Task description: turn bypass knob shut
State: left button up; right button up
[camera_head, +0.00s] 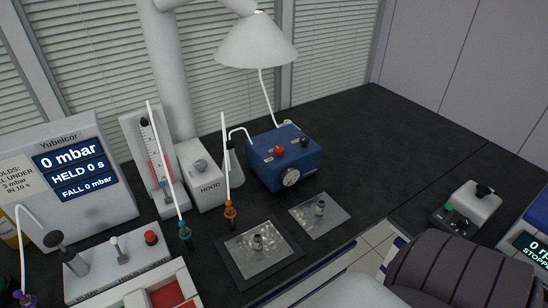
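A blue box (283,160) stands on the dark bench near the middle of the view. It has a red knob (278,150) and a black knob (304,142) on top, and a round dial (290,177) on its front. Small labels on the box are too small to read, so I cannot tell which knob is the bypass knob or how it is set. A grey knob (200,164) sits on a white box marked HOOD (208,186). Neither of my grippers shows in the head view.
A white display unit (90,213) reads 0 mbar. A lever box (118,262) with a red button stands before it. Two thin white tubes end in a green (184,231) and an orange fitting (230,210). Metal plates (320,215) lie before the blue box. The bench behind it is clear.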

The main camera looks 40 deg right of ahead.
aim_at(303, 139)
jog(key=l+z, duration=0.1)
jog(key=z, duration=0.8)
jog(key=i+l+z, duration=0.1)
jog(key=z, duration=0.35)
jog(key=l+z, duration=0.3)
jog(key=l, duration=0.15)
jog(key=k+l+z, duration=0.1)
jog(key=l+z, duration=0.25)
jog(key=l, duration=0.1)
